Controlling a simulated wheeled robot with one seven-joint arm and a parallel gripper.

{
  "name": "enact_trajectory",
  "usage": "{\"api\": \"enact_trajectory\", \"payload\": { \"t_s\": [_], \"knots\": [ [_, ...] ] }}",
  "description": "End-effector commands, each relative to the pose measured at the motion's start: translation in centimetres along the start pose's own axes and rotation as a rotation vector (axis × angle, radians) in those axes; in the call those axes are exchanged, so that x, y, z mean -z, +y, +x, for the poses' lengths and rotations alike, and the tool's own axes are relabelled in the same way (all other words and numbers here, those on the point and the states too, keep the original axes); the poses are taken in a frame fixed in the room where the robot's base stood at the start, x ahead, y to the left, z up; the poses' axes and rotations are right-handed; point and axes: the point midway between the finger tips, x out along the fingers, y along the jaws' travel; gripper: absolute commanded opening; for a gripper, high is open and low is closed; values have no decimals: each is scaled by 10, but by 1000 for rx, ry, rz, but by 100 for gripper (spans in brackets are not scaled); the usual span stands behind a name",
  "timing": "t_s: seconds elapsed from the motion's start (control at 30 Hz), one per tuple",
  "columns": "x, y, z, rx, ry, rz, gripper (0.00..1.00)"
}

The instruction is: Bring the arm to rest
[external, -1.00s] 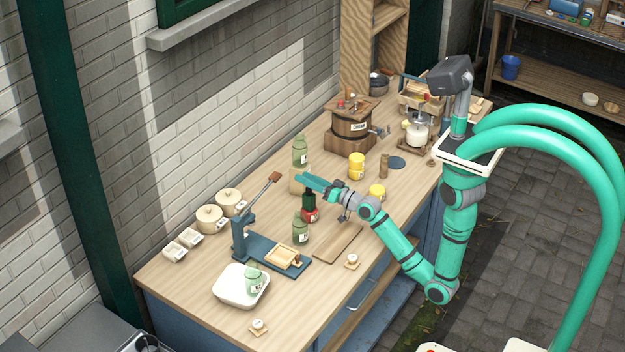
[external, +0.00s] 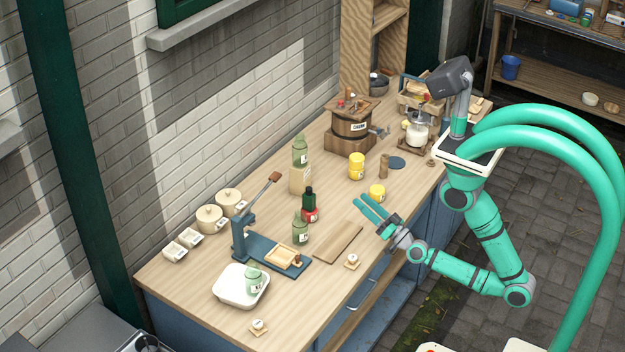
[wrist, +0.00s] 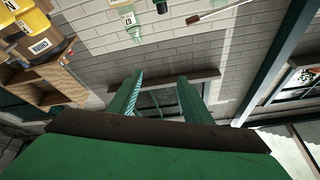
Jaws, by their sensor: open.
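My gripper (external: 368,208) is open and empty. In the external view its two teal fingers point up and left over the front edge of the table, just right of the wooden board. In the wrist view the two green fingers (wrist: 160,95) stand apart with nothing between them. Behind them are the brick wall and a window ledge. My arm is bent, its elbow out beyond the table front.
The yellow jar (external: 377,192) is close to my fingers.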

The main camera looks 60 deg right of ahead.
Motion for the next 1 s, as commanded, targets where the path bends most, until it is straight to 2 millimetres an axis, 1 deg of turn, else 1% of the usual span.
{"api": "enact_trajectory", "payload": {
  "t_s": [0.03,0.17,0.27,0.4,0.5,0.6,0.7,0.77,1.0],
  "knots": [
    [0,4,-16,-4,-24,-29,45],
    [-5,15,-51,-8,-107,-117,45],
    [-19,22,-81,-8,-208,-184,45],
    [-42,33,-130,-16,-380,-265,45],
    [-54,39,-162,-25,-492,-310,45],
    [-62,44,-188,-33,-576,-343,45],
    [-66,48,-204,-40,-628,-361,45],
    [-67,48,-208,-41,-644,-367,45],
    [-68,49,-210,-42,-650,-369,45]
  ]
}}
